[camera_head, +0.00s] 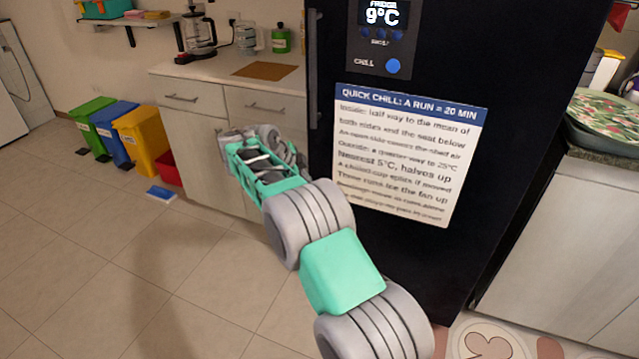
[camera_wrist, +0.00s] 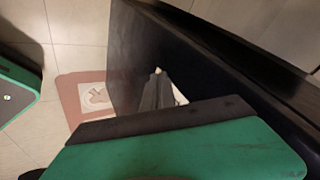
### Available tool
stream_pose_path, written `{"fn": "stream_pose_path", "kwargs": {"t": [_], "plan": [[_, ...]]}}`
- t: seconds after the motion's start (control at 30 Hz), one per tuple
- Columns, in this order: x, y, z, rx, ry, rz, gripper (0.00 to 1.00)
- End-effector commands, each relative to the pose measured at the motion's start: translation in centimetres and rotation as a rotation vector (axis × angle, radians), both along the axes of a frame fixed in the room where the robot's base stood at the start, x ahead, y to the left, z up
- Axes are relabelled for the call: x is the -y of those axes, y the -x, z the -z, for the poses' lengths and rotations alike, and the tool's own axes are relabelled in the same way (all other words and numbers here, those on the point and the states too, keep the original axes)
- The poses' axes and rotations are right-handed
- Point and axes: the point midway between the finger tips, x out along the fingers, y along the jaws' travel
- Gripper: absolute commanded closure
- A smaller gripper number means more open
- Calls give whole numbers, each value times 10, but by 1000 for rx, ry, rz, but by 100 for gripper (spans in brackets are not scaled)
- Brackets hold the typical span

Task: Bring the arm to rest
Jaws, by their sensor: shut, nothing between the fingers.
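My arm reaches from the lower right of the head view up and left, in front of the black fridge (camera_head: 450,270) and the counter drawers. My gripper (camera_head: 229,144) is at its far end, in front of the pale drawers (camera_head: 192,120). It is small there and partly covered by my wrist links. It is shut and empty. In the wrist view, a large green part with a dark edge fills the lower right. The fridge's dark side (camera_wrist: 135,50) and a pink floor mat (camera_wrist: 72,85) lie beyond it.
A paper notice (camera_head: 405,155) is on the fridge front. Green (camera_head: 92,122), blue (camera_head: 115,132) and yellow (camera_head: 145,132) bins stand left of the drawers, near a red bin (camera_head: 168,168). A blue item (camera_head: 161,193) lies on the floor. The tiled floor at left is clear.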

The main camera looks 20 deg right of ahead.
Motion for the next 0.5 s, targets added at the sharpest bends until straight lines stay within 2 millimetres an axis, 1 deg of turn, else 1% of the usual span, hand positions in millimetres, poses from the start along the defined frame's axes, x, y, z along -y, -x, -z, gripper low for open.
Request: {"fn": "stream_pose_path", "kwargs": {"t": [0.03, 0.13, 0.2, 0.3, 0.37, 0.4, 0.47, 0.5], "plan": [[-6, 2, -14, -2, 0, 2, 100], [-15, 5, -29, -5, 0, 7, 100], [-20, 6, -35, -6, 0, 10, 100], [-24, 7, -38, -7, 0, 10, 100], [-25, 8, -40, -8, 0, 9, 100], [-24, 9, -44, -12, 1, 0, 100], [-22, 12, -60, -26, 2, -35, 100], [-20, 17, -77, -47, 4, -82, 100]]}}
